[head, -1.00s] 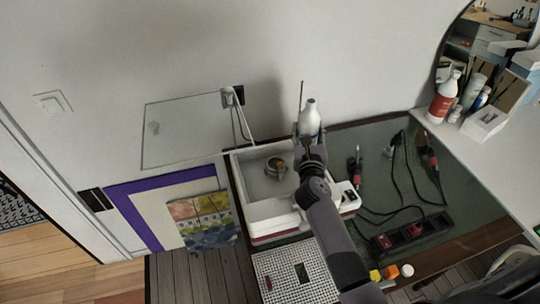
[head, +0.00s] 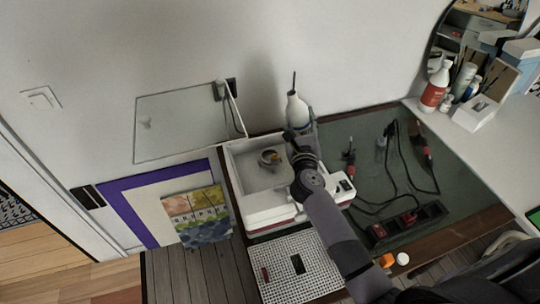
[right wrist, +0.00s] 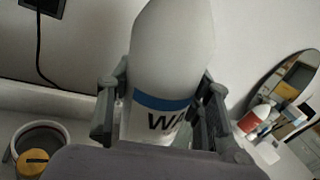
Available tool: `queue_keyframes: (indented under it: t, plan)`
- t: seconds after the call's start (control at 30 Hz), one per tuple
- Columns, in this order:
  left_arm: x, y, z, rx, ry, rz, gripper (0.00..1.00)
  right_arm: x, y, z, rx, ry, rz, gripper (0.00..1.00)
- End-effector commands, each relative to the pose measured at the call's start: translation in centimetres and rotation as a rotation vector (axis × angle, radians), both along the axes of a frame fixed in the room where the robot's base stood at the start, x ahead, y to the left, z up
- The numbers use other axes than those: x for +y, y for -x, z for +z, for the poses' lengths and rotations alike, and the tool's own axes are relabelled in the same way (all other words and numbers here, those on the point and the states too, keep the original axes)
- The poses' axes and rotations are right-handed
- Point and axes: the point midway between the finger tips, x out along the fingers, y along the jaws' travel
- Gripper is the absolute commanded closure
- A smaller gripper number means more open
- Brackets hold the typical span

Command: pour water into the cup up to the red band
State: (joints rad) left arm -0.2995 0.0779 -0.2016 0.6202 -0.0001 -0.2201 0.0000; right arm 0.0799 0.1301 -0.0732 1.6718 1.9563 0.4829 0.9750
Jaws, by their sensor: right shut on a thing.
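A white bottle (head: 297,112) with a thin dark spout stands upright in my right gripper (head: 303,138) at the back of the bench. In the right wrist view the bottle (right wrist: 172,62) has a blue band and part of the letters "WA". The fingers of my right gripper (right wrist: 160,108) are closed on both its sides. The cup also shows at lower left in the right wrist view (right wrist: 40,142).
A power strip (head: 408,222) and cables lie on the green mat at right. A perforated white plate (head: 285,272) lies in front of the basin. A red-and-white bottle (head: 434,88) and other containers stand on the right counter.

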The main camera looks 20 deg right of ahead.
Motion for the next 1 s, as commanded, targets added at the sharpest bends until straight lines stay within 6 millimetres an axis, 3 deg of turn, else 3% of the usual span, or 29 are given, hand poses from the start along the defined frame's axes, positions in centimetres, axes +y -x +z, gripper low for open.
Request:
queue_keyframes:
  t: [0.3,0.53,0.77,1.0]
  plan:
    - [0.0,0.0,-0.9,0.000,0.000,0.000,0.60,0.2,-0.1,-0.3,0.050,0.205,0.001,0.88]
    - [0.0,0.0,0.4,0.000,0.000,0.000,0.60,0.5,-0.2,1.2,0.088,0.349,0.000,0.88]
    - [0.1,0.0,-0.8,0.000,-0.001,0.001,0.60,-0.1,0.0,0.1,0.127,0.495,0.000,0.88]
    - [0.2,0.0,-3.2,0.000,-0.002,0.002,0.60,-0.8,0.2,-2.4,0.161,0.623,0.001,0.88]
